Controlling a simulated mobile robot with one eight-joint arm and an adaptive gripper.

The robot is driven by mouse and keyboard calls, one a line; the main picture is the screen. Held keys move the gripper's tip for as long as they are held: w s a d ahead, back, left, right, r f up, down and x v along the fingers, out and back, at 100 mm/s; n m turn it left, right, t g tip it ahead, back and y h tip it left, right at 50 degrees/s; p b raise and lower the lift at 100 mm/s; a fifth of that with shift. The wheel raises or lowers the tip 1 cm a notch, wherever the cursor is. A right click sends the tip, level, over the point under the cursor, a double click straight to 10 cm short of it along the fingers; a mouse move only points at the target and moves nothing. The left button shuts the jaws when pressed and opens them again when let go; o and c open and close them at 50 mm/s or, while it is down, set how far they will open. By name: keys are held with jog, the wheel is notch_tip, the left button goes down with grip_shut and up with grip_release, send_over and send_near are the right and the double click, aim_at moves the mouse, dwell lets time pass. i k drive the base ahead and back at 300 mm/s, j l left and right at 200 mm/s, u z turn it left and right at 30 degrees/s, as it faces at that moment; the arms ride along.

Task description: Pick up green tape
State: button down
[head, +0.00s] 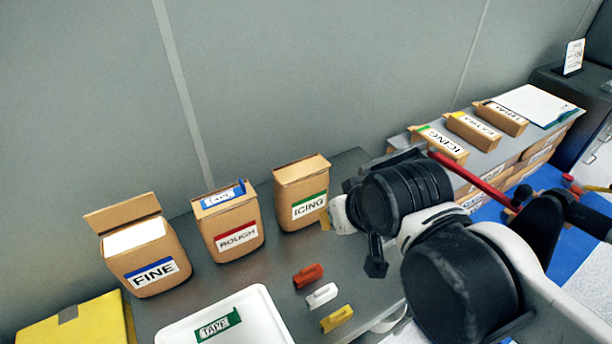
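The green tape (217,326), a flat piece with a white TAPE label, lies in the white tray (262,303) at the bottom of the head view. The tray's near part is cut off by the picture edge. My arm reaches in from the right, and its black wrist is up and to the right of the tray, well apart from the tape. The fingers of my gripper are not clearly visible around the wrist, so I cannot tell whether they are open or shut. The tape lies free, with nothing touching it from above.
Boxes labelled FINE (150,262), ROUGH (235,237) and ICING (302,197) stand along the wall. A blue tape (222,195) lies on the ROUGH box. Red (308,276), white (321,295) and yellow (337,318) pieces lie right of the tray. Small boxes stand at the right.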

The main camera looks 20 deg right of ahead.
aim_at(201, 334)
jog(key=u, duration=1.25)
jog(key=j+z, duration=0.3)
jog(key=j, duration=0.2)
jog(key=j+z, duration=0.3)
jog(key=j, duration=0.15)
jog(key=k+j+z, duration=0.15)
jog(key=j+z, duration=0.15)
jog(key=j, duration=0.15)
jog(key=k+j+z, duration=0.15)
jog(key=j+z, duration=0.15)
jog(key=j, duration=0.15)
jog(key=k+j+z, duration=0.45)
jog(key=j+z, duration=0.15)
jog(key=j, duration=0.15)
jog(key=k+j+z, duration=0.25)
